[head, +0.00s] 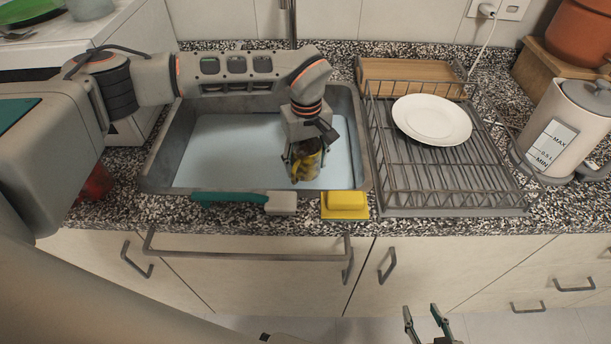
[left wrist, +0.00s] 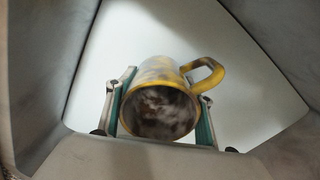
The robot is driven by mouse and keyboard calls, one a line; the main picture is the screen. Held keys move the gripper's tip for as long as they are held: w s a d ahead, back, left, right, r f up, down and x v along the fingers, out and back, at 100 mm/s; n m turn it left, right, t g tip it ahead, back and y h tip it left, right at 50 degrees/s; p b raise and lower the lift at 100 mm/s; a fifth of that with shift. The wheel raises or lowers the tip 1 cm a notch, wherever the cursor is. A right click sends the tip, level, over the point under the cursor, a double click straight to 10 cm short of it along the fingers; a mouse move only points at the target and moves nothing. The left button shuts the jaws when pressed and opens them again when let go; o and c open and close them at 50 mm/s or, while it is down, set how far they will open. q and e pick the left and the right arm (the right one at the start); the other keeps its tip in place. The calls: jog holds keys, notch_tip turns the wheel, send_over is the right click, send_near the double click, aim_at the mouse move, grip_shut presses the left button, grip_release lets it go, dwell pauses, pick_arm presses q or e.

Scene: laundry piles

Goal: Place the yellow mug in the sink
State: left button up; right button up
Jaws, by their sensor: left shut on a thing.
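The yellow mug (head: 307,161) has dark patches and is in my left gripper (head: 305,170), over the right part of the sink. In the left wrist view the mug (left wrist: 160,100) sits between the two fingers of the left gripper (left wrist: 160,122), with its mouth toward the camera and its handle to the upper right. The sink (head: 215,150) has a pale basin and a grey rim. I cannot tell whether the mug touches the sink bottom. My right gripper (head: 428,325) is at the bottom edge, below the counter, with its fingers apart and nothing between them.
A dish rack (head: 400,180) with a white plate (head: 431,119) stands right of the sink. A yellow sponge (head: 345,204) and a teal-handled brush (head: 240,201) lie at the sink's front edge. A kettle (head: 568,125) stands at the right. A red object (head: 95,184) is partly hidden at the left.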

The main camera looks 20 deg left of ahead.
aim_at(306, 185)
pick_arm(q)
jog(key=shift+f, duration=2.8)
jog(key=shift+f, duration=0.15)
jog(key=o, duration=1.3)
jog(key=shift+o, duration=0.2)
notch_tip(306, 185, up, 12)
jog(key=shift+r, duration=0.15)
